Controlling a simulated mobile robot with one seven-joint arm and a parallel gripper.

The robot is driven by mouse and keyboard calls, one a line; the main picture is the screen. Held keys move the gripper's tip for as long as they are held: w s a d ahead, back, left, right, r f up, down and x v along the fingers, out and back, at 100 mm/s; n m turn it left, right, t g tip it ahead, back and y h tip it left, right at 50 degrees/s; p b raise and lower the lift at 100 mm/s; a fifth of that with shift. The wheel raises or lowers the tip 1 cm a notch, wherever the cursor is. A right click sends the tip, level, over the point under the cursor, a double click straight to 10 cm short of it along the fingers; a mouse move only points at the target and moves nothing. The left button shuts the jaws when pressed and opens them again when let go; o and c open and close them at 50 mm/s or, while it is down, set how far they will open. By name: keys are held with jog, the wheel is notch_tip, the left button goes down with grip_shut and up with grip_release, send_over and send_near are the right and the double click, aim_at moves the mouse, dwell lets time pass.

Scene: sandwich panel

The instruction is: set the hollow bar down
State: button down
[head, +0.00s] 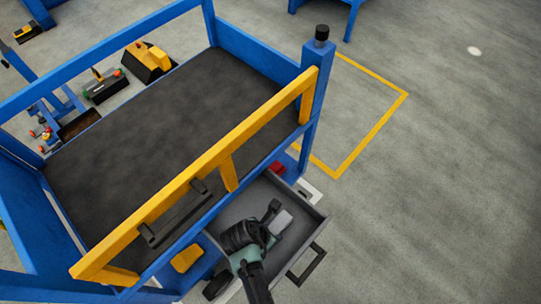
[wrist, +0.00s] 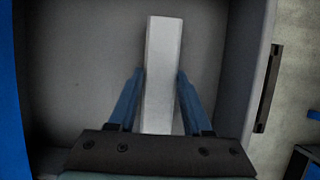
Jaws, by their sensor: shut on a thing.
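The hollow bar (wrist: 163,70) is a pale grey, straight piece that runs lengthwise between my fingers in the wrist view. Its light end also shows in the head view (head: 281,221). My gripper (wrist: 160,95) is shut on the bar, with one blue finger against each side. In the head view my gripper (head: 266,222) is over the open grey drawer (head: 314,214). The drawer floor (wrist: 85,70) lies behind the bar. I cannot tell whether the bar touches it.
The drawer's black handle (head: 307,264) is on its outer front. A blue frame with a yellow rail (head: 215,158) and dark top (head: 130,145) rises beside the drawer. A red item (head: 277,168) lies near the drawer's back corner. Open floor (head: 440,190) is to the right.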

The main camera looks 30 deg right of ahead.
jog(key=shift+c, duration=1.7)
grip_release()
jog(key=shift+f, duration=0.1)
jog(key=p+v, duration=0.4)
jog(key=v, duration=0.8)
